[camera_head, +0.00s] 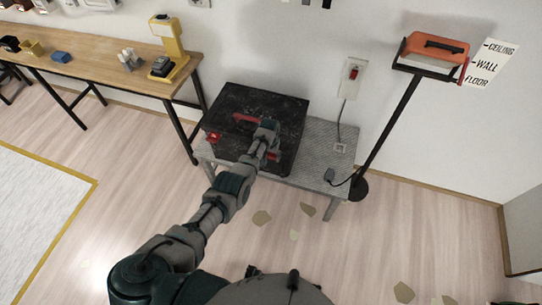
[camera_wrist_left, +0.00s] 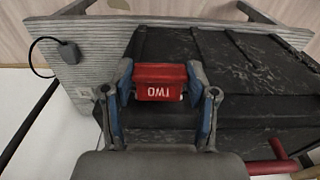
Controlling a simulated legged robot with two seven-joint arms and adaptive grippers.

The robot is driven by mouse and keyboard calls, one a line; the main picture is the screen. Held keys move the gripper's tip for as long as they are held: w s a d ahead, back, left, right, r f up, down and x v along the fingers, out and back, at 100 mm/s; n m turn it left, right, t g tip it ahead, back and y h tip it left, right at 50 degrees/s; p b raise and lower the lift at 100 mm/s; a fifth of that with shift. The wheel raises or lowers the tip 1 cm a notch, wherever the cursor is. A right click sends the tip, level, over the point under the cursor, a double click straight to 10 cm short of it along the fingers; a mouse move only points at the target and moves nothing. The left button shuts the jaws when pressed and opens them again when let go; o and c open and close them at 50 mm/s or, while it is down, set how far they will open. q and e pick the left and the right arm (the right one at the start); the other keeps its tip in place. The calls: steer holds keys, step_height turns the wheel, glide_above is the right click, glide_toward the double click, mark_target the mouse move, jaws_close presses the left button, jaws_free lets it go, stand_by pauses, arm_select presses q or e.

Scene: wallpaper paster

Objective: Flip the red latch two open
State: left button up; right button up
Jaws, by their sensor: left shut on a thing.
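A black scuffed case (camera_head: 285,104) lies on a grey ridged bench (camera_head: 318,150), with a red handle (camera_head: 245,118) on top. The red latch two (camera_wrist_left: 160,90) is at the case's near right edge; its label reads upside down in the left wrist view. My left gripper (camera_wrist_left: 160,78) has its blue-padded fingers shut on both ends of the latch. In the head view my left gripper (camera_head: 271,151) reaches down over the case and mostly hides the latch. Another red latch (camera_head: 212,137) sits at the case's left. My right gripper is out of view.
A red-topped stand (camera_head: 436,46) on a black pole is right of the bench. A wall switch (camera_head: 351,76) with a cable and a plug (camera_head: 330,175) are nearby. A wooden table (camera_head: 95,57) with tools stands left. The floor in front is mostly open.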

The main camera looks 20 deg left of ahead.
arm_select(q)
steer(key=o, duration=1.2)
steer(key=shift+w+a+f, duration=0.1)
steer(key=shift+a+f, duration=0.05)
steer(key=shift+c, duration=0.2)
step_height(320, 180, up, 12)
steer(key=shift+s, duration=0.35)
steer(key=s+a+f, duration=0.1)
steer(key=s+f, duration=0.6)
steer(key=f, duration=0.5)
steer(key=s+a+f, duration=0.1)
steer(key=s+f, duration=0.7)
steer(key=f, duration=0.3)
steer(key=s+a+f, duration=0.1)
steer(key=s+f, duration=0.6)
steer(key=f, duration=0.5)
steer(key=s+f, duration=0.4)
steer(key=s, duration=0.7)
steer(key=s+a+f+m, duration=0.1)
steer(key=s+f, duration=0.3)
steer(key=s, duration=0.8)
steer(key=s+f+m, duration=0.1)
steer(key=s+f, duration=0.3)
steer(key=s, duration=0.8)
steer(key=shift+a+f, duration=0.2)
steer(key=shift+f, duration=0.15)
